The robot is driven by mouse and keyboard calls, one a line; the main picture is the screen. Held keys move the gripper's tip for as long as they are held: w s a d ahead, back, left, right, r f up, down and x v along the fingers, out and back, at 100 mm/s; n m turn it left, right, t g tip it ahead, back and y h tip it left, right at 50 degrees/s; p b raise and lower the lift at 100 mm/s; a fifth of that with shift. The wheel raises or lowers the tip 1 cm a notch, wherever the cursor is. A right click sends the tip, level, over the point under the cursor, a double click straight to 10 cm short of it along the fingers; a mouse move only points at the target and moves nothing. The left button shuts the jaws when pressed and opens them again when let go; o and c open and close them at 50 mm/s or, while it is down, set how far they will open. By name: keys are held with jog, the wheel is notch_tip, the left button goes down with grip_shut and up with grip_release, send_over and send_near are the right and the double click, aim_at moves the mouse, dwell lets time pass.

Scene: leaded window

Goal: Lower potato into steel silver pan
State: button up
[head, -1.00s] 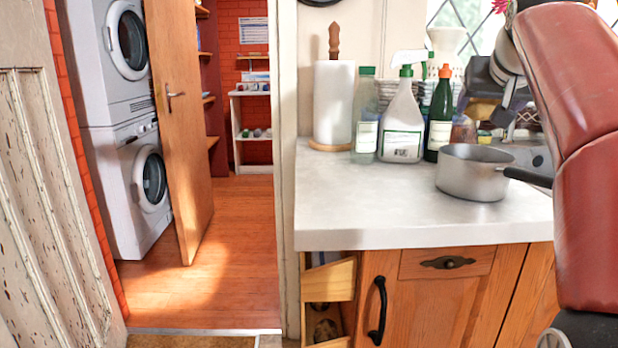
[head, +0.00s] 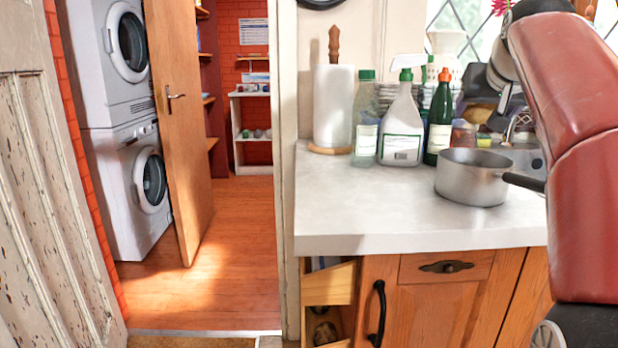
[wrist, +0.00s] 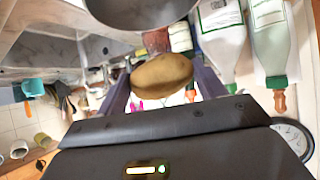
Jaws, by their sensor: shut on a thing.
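The potato (wrist: 162,74) is yellow-brown and oval, and it sits between the two fingers of my gripper (wrist: 160,80) in the wrist view. My gripper is shut on it. The steel silver pan (head: 471,178) stands upright on the counter in the head view, its dark handle pointing right toward my arm. Its rounded grey side (wrist: 140,10) also shows at the top edge of the wrist view, apart from the potato. The pan's inside is mostly hidden by its near wall.
A clear bottle (head: 366,118), a white spray bottle (head: 402,125) and a green bottle with an orange cap (head: 440,115) stand behind the pan. A paper towel roll (head: 333,105) is farther left. The counter (head: 370,205) is bare at front left.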

aim_at(498, 184)
jog(key=shift+f+b, duration=3.65)
jog(key=shift+f, duration=0.7)
jog(key=shift+f+b, duration=0.35)
jog(key=shift+f, duration=0.1)
jog(key=o, duration=1.1)
jog(key=shift+s, duration=0.1)
